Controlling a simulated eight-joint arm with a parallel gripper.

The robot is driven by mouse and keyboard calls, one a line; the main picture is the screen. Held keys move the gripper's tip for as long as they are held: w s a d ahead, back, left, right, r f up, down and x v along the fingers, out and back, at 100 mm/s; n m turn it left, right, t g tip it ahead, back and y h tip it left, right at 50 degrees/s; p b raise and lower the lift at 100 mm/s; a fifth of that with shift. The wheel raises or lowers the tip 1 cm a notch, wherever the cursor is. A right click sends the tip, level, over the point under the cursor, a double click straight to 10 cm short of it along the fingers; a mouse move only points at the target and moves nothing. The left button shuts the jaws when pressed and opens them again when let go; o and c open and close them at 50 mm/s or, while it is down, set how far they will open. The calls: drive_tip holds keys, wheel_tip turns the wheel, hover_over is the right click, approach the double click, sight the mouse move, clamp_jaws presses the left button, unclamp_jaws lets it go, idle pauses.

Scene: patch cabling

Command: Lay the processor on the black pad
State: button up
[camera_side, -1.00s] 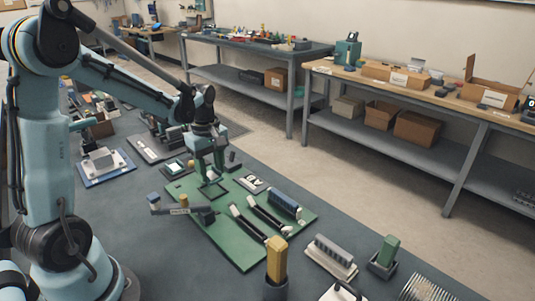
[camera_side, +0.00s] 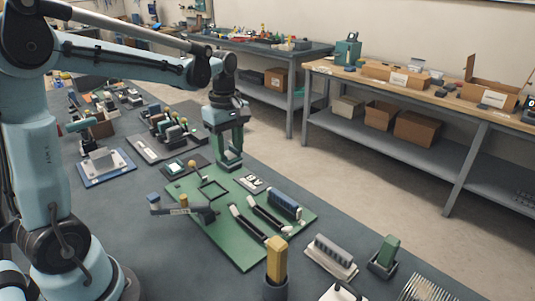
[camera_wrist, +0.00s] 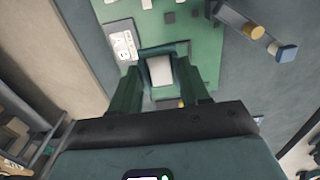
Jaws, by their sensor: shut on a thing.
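My gripper (camera_side: 229,166) is raised above the back part of the green board (camera_side: 232,232) in the side view. In the wrist view its fingers (camera_wrist: 160,78) are shut on a pale grey block (camera_wrist: 160,70), which appears to be the processor. The processor is hard to make out between the fingers in the side view. The square socket frame (camera_side: 213,180) on the board looks empty. A dark pad (camera_side: 200,160) lies behind the board, at its left. A small pale square piece (camera_side: 175,167) sits at that pad's left part.
A yellow-tipped post (camera_side: 191,164) stands by the dark pad. A grey tray of upright parts (camera_side: 168,130) lies behind it. A dark lever-like tool (camera_side: 182,207) lies at the board's left edge. A blue-white module (camera_side: 103,158) is farther left.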

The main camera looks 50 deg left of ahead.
drive_tip(key=w+a, duration=0.3)
drive_tip(key=a, duration=0.7)
approach(185, 166)
drive_tip(key=w, duration=0.1)
drive_tip(key=w+f, duration=0.1)
drive_tip(key=w, duration=0.1)
drive_tip(key=shift+w+d+f, duration=0.2)
drive_tip(key=shift+w+f, duration=0.1)
drive_tip(key=shift+f, duration=2.15)
drive_tip(key=shift+f, duration=0.1)
drive_tip(key=o, duration=1)
drive_tip(key=shift+o, duration=0.2)
